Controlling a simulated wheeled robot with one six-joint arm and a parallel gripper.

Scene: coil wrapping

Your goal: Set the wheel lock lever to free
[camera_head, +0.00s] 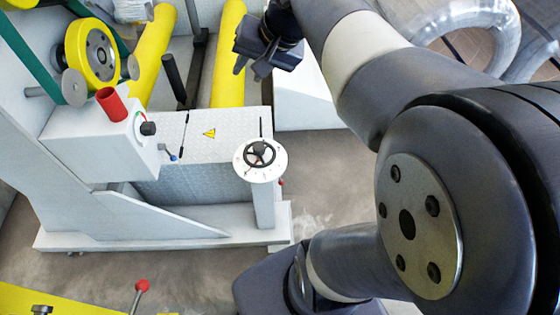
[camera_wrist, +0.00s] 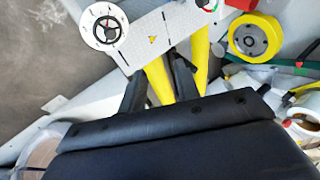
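A white dial with a black handwheel (camera_head: 260,152) stands on a post at the end of the machine; it also shows at the upper left of the wrist view (camera_wrist: 105,28). A small red part (camera_head: 282,183) shows beside the post below the dial. A lever with a red ball knob (camera_head: 141,286) rises at the bottom left of the head view. I cannot tell which part is the wheel lock lever or how it is set. My gripper (camera_head: 248,68) is above and behind the dial, apart from it. In the wrist view its fingers (camera_wrist: 157,66) are spread and empty.
Yellow rollers (camera_head: 229,55) run close to my gripper. A tread plate with a warning sign (camera_head: 195,135), a control box with a red cylinder (camera_head: 112,104) and a black upright handle (camera_head: 174,78) lie left of the dial. Wrapped coils (camera_head: 470,25) stand upper right. The floor in front is mostly clear.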

